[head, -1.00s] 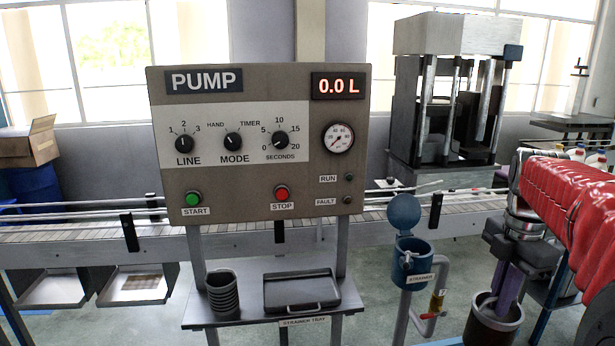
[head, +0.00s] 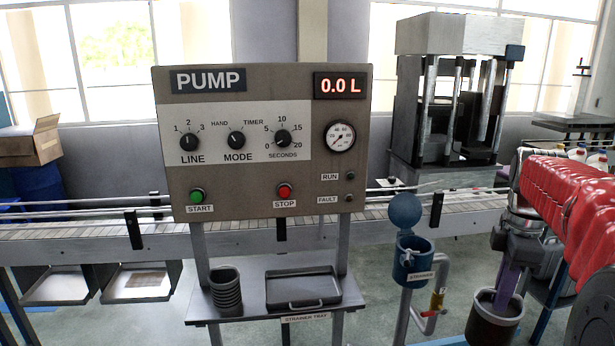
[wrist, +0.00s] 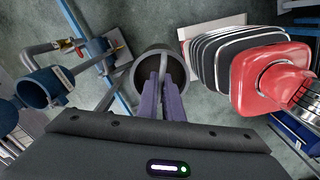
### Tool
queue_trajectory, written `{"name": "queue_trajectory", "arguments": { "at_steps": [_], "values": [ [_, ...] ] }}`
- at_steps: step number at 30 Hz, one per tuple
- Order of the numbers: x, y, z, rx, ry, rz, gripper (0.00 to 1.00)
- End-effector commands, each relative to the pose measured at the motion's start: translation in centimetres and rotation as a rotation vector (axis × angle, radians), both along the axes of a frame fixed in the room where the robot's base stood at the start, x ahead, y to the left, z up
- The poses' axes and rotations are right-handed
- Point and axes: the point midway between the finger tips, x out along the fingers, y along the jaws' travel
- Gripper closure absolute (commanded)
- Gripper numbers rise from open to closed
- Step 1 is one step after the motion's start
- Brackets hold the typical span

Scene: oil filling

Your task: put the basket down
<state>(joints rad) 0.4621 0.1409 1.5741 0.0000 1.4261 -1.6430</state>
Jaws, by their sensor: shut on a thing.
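My gripper (head: 507,279) points down at the lower right of the head view, its purple fingers close together. The fingers reach into the open top of a dark round container, which I take as the basket (head: 490,326). In the wrist view the fingers (wrist: 163,90) run over the basket's grey rim (wrist: 137,72) into its dark inside. The blue strainer (head: 413,262), lid up, stands left of the basket. The strainer tray (head: 302,303) lies on the pump's shelf, further left, apart from the basket.
A dark ribbed cup (head: 226,291) stands on the shelf left of the tray. The pump panel (head: 265,140) rises behind the shelf. A pipe with a red-handled valve (head: 434,311) stands between the strainer and the basket. A conveyor (head: 110,237) runs behind.

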Motion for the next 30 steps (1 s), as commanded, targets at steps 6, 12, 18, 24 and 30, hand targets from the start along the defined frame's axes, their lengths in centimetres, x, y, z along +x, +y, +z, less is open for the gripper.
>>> {"name": "queue_trajectory", "arguments": {
  "at_steps": [6, 12, 18, 24, 30],
  "values": [
    [1.0, -0.3, -0.9, 0.0, 0.001, -0.228, 1.0],
    [2.1, -0.1, -2.1, 0.001, 0.002, -0.432, 1.0],
    [3.5, 0.7, -3.7, 0.0, 0.002, -0.625, 1.0],
    [5.1, 1.9, -5.6, 0.0, 0.002, -0.809, 1.0],
    [6.7, 3.7, -7.8, 0.0, 0.002, -0.985, 1.0]
  ]
}}
